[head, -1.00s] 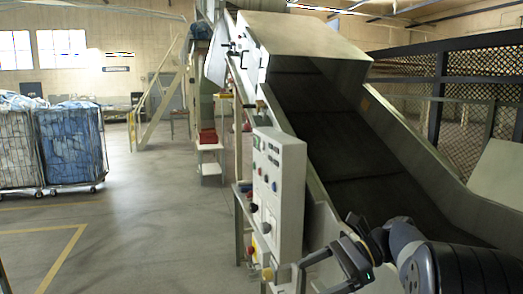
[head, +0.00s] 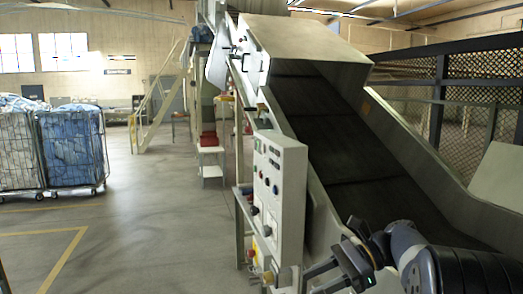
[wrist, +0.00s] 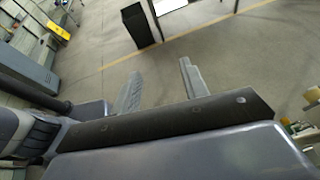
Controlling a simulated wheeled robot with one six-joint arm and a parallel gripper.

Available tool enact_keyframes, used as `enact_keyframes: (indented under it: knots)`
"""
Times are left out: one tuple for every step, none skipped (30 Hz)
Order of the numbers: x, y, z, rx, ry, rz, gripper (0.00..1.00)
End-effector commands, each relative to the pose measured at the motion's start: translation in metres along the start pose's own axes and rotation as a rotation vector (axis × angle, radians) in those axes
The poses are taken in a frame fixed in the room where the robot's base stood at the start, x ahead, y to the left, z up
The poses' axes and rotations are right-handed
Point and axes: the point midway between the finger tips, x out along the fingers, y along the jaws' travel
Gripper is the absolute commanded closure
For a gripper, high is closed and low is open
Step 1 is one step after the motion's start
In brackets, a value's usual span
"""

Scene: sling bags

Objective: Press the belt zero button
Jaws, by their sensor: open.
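A pale control panel (head: 277,190) stands on the near left side of the conveyor in the head view. The labels are too small to read, so I cannot tell which is the belt zero button. My gripper (head: 310,282) is at the lower right of the panel, apart from its button face. It is open and empty; the wrist view shows both fingers (wrist: 160,88) spread apart above bare floor.
A sloping conveyor with a dark belt (head: 345,150) rises behind the panel. The floor (head: 165,215) left of the panel is clear.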

Motion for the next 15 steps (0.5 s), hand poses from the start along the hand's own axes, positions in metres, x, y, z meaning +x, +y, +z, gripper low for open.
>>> enact_keyframes:
  knots:
    - [0.0,0.0,0.0,0.0,0.0,0.0,0.62]
    - [0.0,0.0,0.0,0.0,0.0,0.0,0.65]
    - [0.0,0.0,0.0,0.0,0.0,0.0,0.68]
    - [0.0,0.0,0.0,0.0,0.0,0.0,0.7]
    - [0.0,0.0,0.0,0.0,0.0,0.0,0.73]
    - [0.0,0.0,0.0,0.0,0.0,0.0,0.76]
    - [0.0,0.0,0.0,0.0,0.0,0.0,0.78]
    - [0.0,0.0,0.0,0.0,0.0,0.0,0.81]
    - [0.0,0.0,0.0,0.0,0.0,0.0,0.84]
    - [0.0,0.0,0.0,0.0,0.0,0.0,0.87]
    - [0.0,0.0,0.0,0.0,0.0,0.0,0.89]
    - [0.0,0.0,0.0,0.0,0.0,0.0,0.92]
    - [0.0,0.0,0.0,0.0,0.0,0.0,0.95]
    - [0.0,0.0,0.0,0.0,0.0,0.0,0.97]
    - [0.0,0.0,0.0,0.0,0.0,0.0,1.0]
